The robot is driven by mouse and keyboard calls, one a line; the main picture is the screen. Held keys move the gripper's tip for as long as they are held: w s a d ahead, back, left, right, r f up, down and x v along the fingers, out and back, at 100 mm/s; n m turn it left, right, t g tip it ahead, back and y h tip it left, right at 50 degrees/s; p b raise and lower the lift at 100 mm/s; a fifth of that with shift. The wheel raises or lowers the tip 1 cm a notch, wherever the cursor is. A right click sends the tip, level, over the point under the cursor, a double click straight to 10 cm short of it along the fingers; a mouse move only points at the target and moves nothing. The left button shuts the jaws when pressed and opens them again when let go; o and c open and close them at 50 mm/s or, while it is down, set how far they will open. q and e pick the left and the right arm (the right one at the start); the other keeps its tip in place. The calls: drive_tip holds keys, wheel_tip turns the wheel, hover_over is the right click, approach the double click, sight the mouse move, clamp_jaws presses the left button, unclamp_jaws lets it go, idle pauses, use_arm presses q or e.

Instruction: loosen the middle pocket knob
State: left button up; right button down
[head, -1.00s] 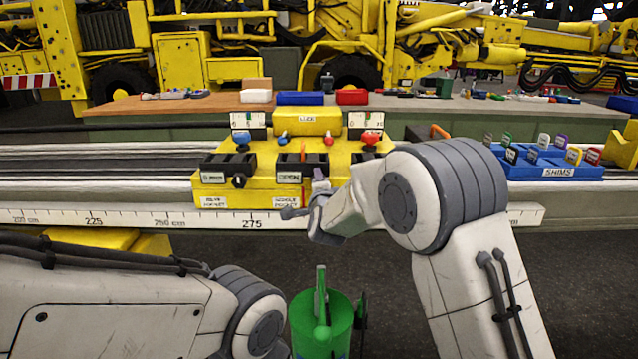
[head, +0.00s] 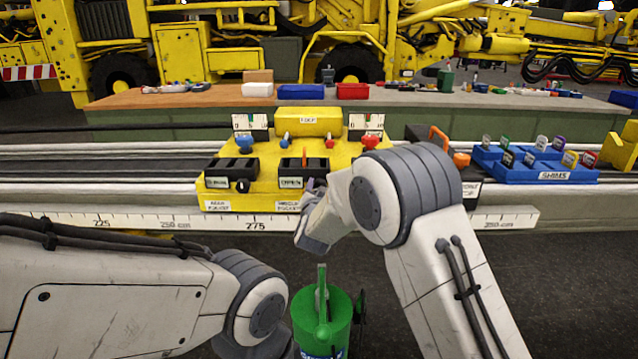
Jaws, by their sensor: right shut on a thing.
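The yellow fixture (head: 268,163) stands on the rail with dark pocket blocks. The rear pocket block (head: 232,167) at left shows its black knob (head: 242,186). The middle pocket block (head: 317,166) carries a small tag reading OPEN (head: 291,183). My right gripper (head: 311,190) is at the front of the middle pocket, shut on what appears to be the middle pocket knob, which the gripper hides. The right pocket is mostly behind my right arm. My left arm comes in at lower left; its gripper is not in view.
Red and blue small handles and two dial cards stand on the fixture. A blue SHIMS tray (head: 520,172) sits to the right. A white ruler (head: 180,221) runs along the rail's front. A green can (head: 322,318) is below, between my arms.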

drive_tip(key=n+p, duration=0.1)
drive_tip(key=n, duration=0.1)
drive_tip(key=n+p, duration=0.1)
drive_tip(key=n, duration=0.2)
drive_tip(key=n+h+p, duration=0.1)
drive_tip(key=n+p, duration=0.1)
drive_tip(key=n, duration=0.1)
drive_tip(key=shift+f+t, duration=0.25)
drive_tip(key=shift+t, duration=0.05)
drive_tip(key=shift+n, duration=0.3)
drive_tip(key=shift+c, duration=1.6)
unclamp_jaws()
drive_tip(key=shift+r+h, duration=0.1)
drive_tip(key=shift+h, duration=0.2)
drive_tip(key=s+a, duration=0.1)
drive_tip(key=s, duration=0.9)
drive_tip(key=shift+s+r+b, duration=0.2)
drive_tip(key=shift+r+b, duration=0.1)
drive_tip(key=shift+b, duration=0.15)
drive_tip(key=shift+a, duration=0.1)
